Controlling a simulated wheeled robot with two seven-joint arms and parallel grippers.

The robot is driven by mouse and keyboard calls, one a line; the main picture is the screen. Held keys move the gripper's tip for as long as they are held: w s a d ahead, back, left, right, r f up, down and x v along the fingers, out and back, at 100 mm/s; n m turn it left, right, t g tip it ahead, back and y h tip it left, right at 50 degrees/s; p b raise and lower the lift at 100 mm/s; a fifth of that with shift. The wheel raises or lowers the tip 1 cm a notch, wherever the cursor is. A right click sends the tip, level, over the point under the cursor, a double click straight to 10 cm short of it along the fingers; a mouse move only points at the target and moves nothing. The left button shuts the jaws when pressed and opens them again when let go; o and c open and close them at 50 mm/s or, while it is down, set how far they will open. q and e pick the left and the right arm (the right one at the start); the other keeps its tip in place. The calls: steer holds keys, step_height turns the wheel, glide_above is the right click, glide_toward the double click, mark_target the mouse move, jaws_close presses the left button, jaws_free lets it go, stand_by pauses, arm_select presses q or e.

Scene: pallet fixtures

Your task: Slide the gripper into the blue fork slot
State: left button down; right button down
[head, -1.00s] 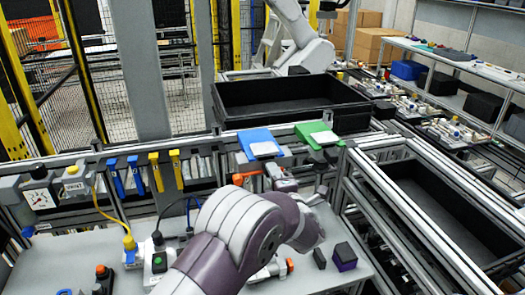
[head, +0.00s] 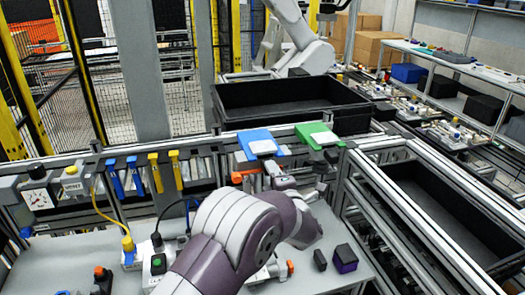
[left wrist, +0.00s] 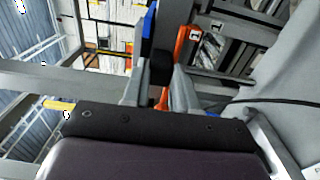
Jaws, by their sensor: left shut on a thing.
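The blue fork slot (head: 256,139) is a blue piece with a white label, on the frame rail at the back of the bench. Orange parts show just below it. My left gripper (head: 276,180) is just below and in front of it, partly hidden by my wrist. In the left wrist view, the left gripper's fingers (left wrist: 158,85) close on a small black block (left wrist: 161,67). A blue edge (left wrist: 148,28) and an orange part (left wrist: 181,55) lie just beyond the fingertips. I cannot tell how deep the fingers sit. My right gripper is out of view.
A green piece (head: 320,134) with a white label sits on the rail to the right. A black tray (head: 290,97) stands behind. A black cube (head: 320,260) and a purple-black cube (head: 344,259) are on the bench. Blue and yellow clips line the rail at left.

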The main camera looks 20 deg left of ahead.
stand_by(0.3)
arm_select(q)
steer(key=c, duration=0.8)
jaws_free()
steer(key=shift+f, duration=0.1)
steer(key=b+v, duration=0.4)
steer(key=v, duration=0.8)
steer(key=shift+s+d+b, duration=0.2)
steer(key=shift+s+b, duration=0.15)
